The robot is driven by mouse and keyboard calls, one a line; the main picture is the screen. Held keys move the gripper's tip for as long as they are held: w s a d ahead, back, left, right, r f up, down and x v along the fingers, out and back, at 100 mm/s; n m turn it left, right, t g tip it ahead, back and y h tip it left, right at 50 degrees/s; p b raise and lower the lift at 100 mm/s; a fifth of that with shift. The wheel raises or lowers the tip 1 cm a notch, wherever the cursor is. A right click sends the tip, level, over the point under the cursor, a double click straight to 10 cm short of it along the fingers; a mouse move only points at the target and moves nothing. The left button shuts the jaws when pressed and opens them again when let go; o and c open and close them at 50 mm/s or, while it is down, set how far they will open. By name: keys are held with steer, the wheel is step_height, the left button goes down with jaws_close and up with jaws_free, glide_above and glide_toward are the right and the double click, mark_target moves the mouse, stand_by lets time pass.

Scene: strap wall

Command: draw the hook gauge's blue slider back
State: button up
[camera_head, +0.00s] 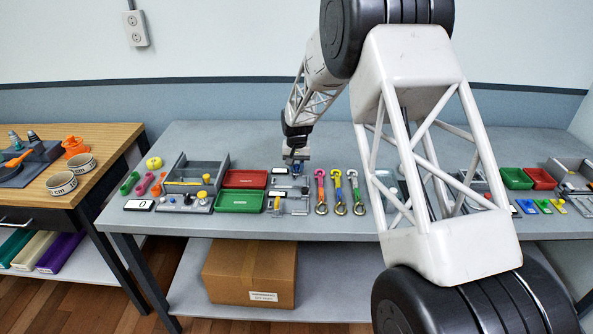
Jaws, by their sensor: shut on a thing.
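My gripper (297,167) points down at the back of the row of things on the grey workbench, left of the picture's middle. It is shut on a small bluish part at the far end of a grey device, which I take to be the hook gauge's blue slider (298,173). The hook gauge (293,207) looks like a small flat grey frame with dark and white parts, lying on the bench between the green tray and the coloured straps. The fingers hide most of the slider, and its exact place along the gauge is too small to tell.
A red tray (245,179) and a green tray (240,201) lie just left of the gauge. Several hooked straps (338,193) lie close on its right. A grey fixture (193,180) stands farther left. The bench behind (230,140) is clear. My arm hides part of the right side.

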steer(key=shift+w, duration=1.4)
steer(key=o, duration=0.6)
steer(key=shift+c, duration=0.2)
steer(key=shift+r, duration=0.1)
steer(key=shift+r, duration=2.9)
